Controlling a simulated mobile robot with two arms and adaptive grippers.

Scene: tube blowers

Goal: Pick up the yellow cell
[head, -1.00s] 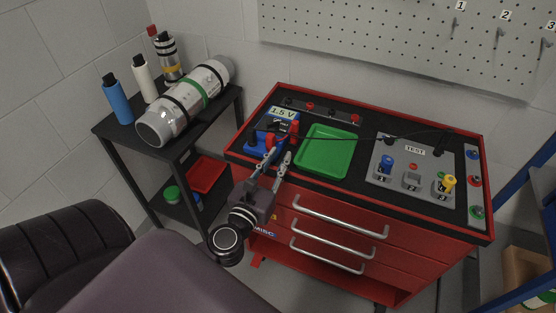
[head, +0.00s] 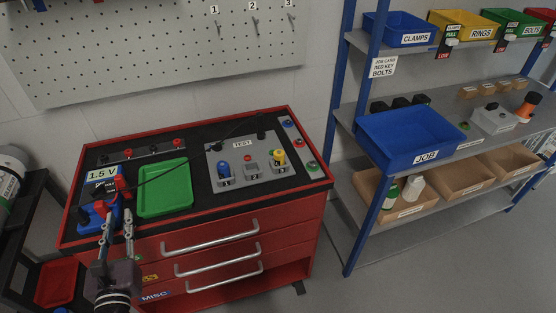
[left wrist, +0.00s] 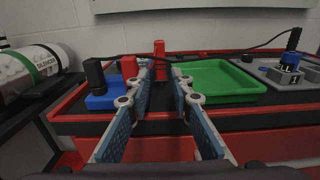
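The yellow cell (head: 278,158) stands upright in the right-hand socket of the grey TEST panel (head: 240,189) on the red cart (head: 90,245). The blue cell (head: 223,170) stands in the left socket, and also shows in the left wrist view (left wrist: 290,60). The middle socket (head: 251,168) looks empty. My left gripper (head: 118,222) is at the cart's front left edge, by the blue 1.5 V unit (head: 86,216), well to the left of the yellow cell. In the left wrist view its fingers (left wrist: 166,78) are apart, with no object clearly held. The yellow cell is not seen there. My right gripper is not in view.
A green tray (head: 166,205) lies between the 1.5 V unit and the TEST panel. A black cable (head: 175,168) crosses above it. A blue-post shelf (head: 347,122) with a blue JOB bin (head: 411,140) stands right of the cart. A pegboard (head: 130,45) hangs behind.

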